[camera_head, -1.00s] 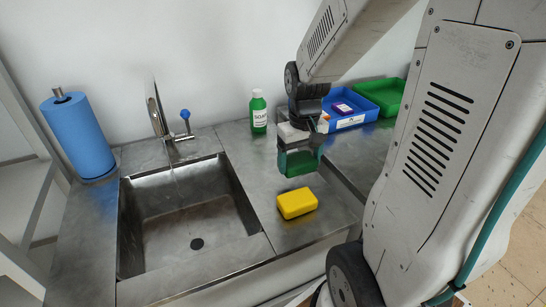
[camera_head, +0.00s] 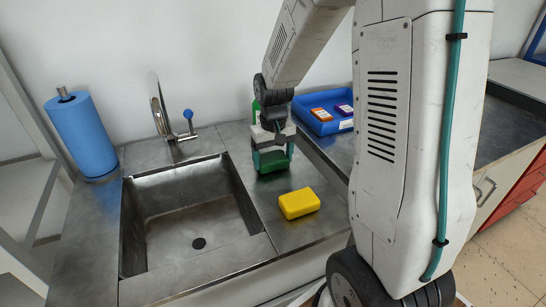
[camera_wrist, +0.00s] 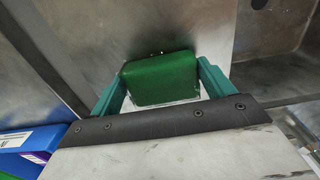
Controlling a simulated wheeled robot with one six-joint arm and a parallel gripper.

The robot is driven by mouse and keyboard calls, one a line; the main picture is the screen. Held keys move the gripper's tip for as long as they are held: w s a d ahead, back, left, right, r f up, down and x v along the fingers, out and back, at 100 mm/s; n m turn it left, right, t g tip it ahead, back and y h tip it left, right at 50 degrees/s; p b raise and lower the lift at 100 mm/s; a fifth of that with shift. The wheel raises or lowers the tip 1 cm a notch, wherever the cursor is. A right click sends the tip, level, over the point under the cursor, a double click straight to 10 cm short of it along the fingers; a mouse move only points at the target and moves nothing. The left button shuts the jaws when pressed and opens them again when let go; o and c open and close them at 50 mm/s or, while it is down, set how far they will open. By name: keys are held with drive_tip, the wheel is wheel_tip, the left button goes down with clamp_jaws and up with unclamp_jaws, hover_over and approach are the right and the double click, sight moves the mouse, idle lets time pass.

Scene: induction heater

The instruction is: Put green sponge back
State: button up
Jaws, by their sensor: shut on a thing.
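My gripper (camera_head: 272,157) is shut on the green sponge (camera_head: 274,162), low over the metal counter between the sink and the blue bin. In the wrist view the green sponge (camera_wrist: 160,78) sits between the two teal fingers of my gripper (camera_wrist: 161,88). I cannot tell whether the sponge touches the counter. The yellow sponge (camera_head: 299,203) lies on the counter in front of and slightly right of my gripper, apart from it.
The sink (camera_head: 190,222) with its faucet (camera_head: 160,112) is to the left. A green soap bottle (camera_head: 256,108) stands behind my gripper, mostly hidden. The blue bin (camera_head: 325,122) holds orange and purple boxes. A blue paper roll (camera_head: 82,135) stands at far left.

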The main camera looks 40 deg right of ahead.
sight(273, 159)
drive_tip(key=shift+f, duration=0.1)
drive_tip(key=o, duration=1)
drive_tip(key=shift+c, duration=0.2)
wheel_tip(273, 159, up, 11)
drive_tip(key=s+a+r, duration=0.2)
drive_tip(key=s+a, duration=0.1)
drive_tip(key=s, duration=0.4)
drive_tip(key=s+a+r+n, duration=0.1)
drive_tip(key=s+a+r, duration=0.1)
drive_tip(key=s, duration=0.6)
drive_tip(key=s+a+r+n+t, duration=0.1)
drive_tip(key=s+a+r, duration=0.1)
drive_tip(key=s+a, duration=0.3)
drive_tip(key=s, duration=0.3)
drive_tip(key=shift+s+r, duration=0.2)
drive_tip(key=shift+s, duration=0.05)
drive_tip(key=shift+a, duration=0.1)
